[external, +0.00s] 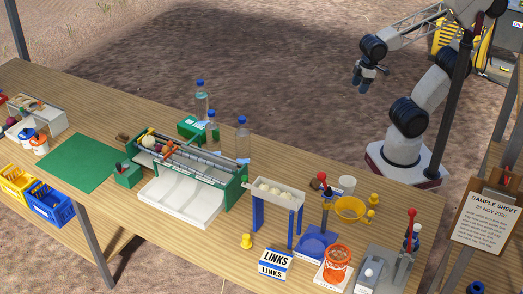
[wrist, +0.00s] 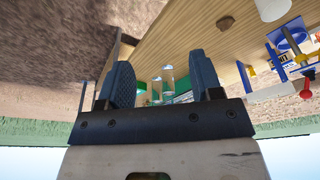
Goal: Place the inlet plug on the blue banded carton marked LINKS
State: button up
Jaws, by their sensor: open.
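The carton marked LINKS (external: 275,265) stands near the table's front edge, white with dark lettering and a band. A small yellow plug-shaped piece (external: 247,242) stands upright on the table just left of it. Two similar yellow pieces (external: 374,199) are near the yellow funnel; I cannot tell for certain which is the inlet plug. My gripper (external: 365,78) is open and empty, high beyond the table's back edge, far from the carton. In the wrist view my gripper (wrist: 160,72) shows its two dark fingers apart, with nothing between them.
A white trough on blue legs (external: 275,191), a blue stand (external: 318,244), an orange basket (external: 337,264) and a yellow funnel (external: 351,211) crowd the table's right part. Bottles (external: 242,138) stand behind the green-sided roller machine (external: 185,200). A dark post (external: 456,105) rises near my base.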

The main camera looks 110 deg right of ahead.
jog(key=shift+w, duration=0.1)
jog(key=n+g, duration=0.3)
jog(key=n, duration=2)
send_over(374, 196)
jog(key=f, duration=2.1)
jog(key=shift+w+d+f, duration=0.1)
jog(key=shift+d+f, duration=0.25)
jog(key=shift+d, duration=0.05)
jog(key=shift+a+f+n, duration=0.2)
jog(key=shift+a+n, duration=0.1)
jog(key=shift+f, duration=1.3)
